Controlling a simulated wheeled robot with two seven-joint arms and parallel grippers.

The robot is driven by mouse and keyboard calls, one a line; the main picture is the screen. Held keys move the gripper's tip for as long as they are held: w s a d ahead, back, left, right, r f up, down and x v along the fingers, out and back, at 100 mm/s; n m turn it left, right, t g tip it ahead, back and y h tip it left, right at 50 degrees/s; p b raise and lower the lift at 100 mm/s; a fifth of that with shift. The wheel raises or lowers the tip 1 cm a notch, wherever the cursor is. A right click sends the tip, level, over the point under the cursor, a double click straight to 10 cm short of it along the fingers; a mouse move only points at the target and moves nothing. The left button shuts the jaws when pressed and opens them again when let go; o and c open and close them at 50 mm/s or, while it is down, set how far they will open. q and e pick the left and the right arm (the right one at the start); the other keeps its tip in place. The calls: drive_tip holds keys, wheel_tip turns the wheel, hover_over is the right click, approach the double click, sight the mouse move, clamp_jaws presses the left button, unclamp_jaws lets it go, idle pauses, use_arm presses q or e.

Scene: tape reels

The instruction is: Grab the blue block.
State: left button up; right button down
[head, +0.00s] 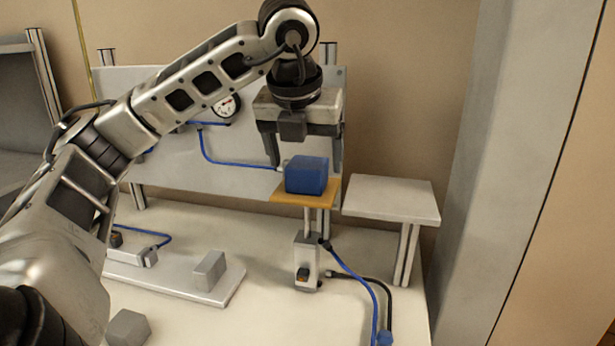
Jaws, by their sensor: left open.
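The blue block (306,175) sits on a small orange-yellow plate (288,197) at the top of a pneumatic lift post, right of the picture's centre line. My left gripper (306,163) hangs from above with its fingers pointing down. It is open, with one finger left of the block and the other at its right. The fingertips reach about the height of the block's upper part in the picture. I cannot tell whether they touch it or how they line up in depth. My right gripper is not in view.
A light grey raised platform (392,197) stands right of the lift. A grey panel (165,170) with a gauge and blue hoses is behind. Grey blocks (209,270) (128,328) lie at the lower left. Hoses (362,282) run at the front right; a grey column (495,180) bounds the right.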

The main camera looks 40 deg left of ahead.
use_arm(q)
drive_tip(key=shift+x, duration=1.1)
drive_tip(key=shift+w+a+f, duration=0.1)
drive_tip(key=shift+w+f, duration=0.05)
drive_tip(key=shift+f, duration=0.05)
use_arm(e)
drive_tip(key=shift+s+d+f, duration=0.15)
use_arm(q)
drive_tip(key=c, duration=1.2)
drive_tip(key=shift+o, duration=0.2)
drive_tip(key=shift+r, duration=0.2)
